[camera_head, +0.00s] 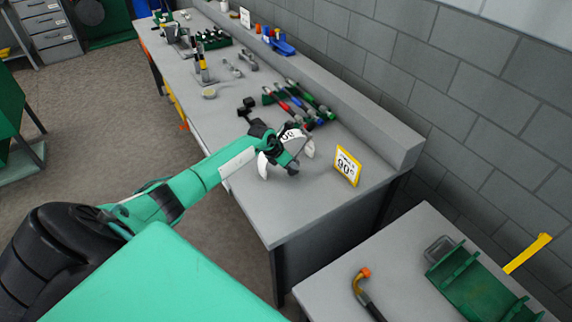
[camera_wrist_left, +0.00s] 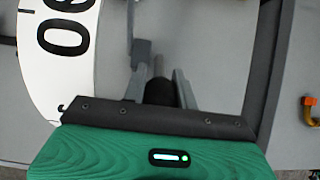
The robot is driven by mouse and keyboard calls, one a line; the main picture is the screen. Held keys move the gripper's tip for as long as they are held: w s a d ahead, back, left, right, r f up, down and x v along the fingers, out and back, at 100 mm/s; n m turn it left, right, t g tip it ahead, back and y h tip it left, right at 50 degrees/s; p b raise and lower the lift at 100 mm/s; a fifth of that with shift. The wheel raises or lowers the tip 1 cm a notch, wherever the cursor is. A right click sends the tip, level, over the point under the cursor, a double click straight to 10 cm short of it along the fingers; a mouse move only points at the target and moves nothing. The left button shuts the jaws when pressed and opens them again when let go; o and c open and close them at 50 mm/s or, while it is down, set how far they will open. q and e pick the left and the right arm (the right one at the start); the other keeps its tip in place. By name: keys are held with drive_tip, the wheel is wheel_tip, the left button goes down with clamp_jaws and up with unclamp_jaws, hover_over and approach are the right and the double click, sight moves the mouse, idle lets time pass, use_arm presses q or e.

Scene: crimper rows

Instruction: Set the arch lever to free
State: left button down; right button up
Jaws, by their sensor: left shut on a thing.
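The white arch dial (camera_head: 263,165) with black numerals stands on the near end of the long grey bench, partly covered by my left gripper (camera_head: 291,165). In the left wrist view the arch plate (camera_wrist_left: 65,45) fills the upper left and shows part of a number. My left gripper (camera_wrist_left: 160,68) is shut on the dark grip of the lever (camera_wrist_left: 159,92), with a pale metal rod showing between the fingers. The lever's pointing on the scale is hidden by the gripper. My right gripper is not in view.
A yellow-framed sign (camera_head: 347,166) reading 90° stands right of the dial. Crimpers with coloured handles (camera_head: 297,103) lie behind it. A second grey table at lower right holds a green rack (camera_head: 480,285) and a hose with an orange end (camera_head: 366,290).

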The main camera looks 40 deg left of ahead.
use_arm(q)
drive_tip(key=shift+w+d+r+g+y, duration=0.15)
drive_tip(key=shift+w+r+g+y, duration=0.2)
drive_tip(key=shift+w+g, duration=0.35)
drive_tip(key=shift+d+g+y+b, duration=0.1)
drive_tip(key=shift+g+y+b, duration=0.15)
drive_tip(key=shift+g+b, duration=0.15)
drive_tip(key=c, duration=1.1)
unclamp_jaws()
drive_tip(key=shift+w, duration=0.1)
drive_tip(key=b+v, duration=0.4)
drive_tip(key=v, duration=0.8)
drive_tip(key=shift+r, duration=0.85)
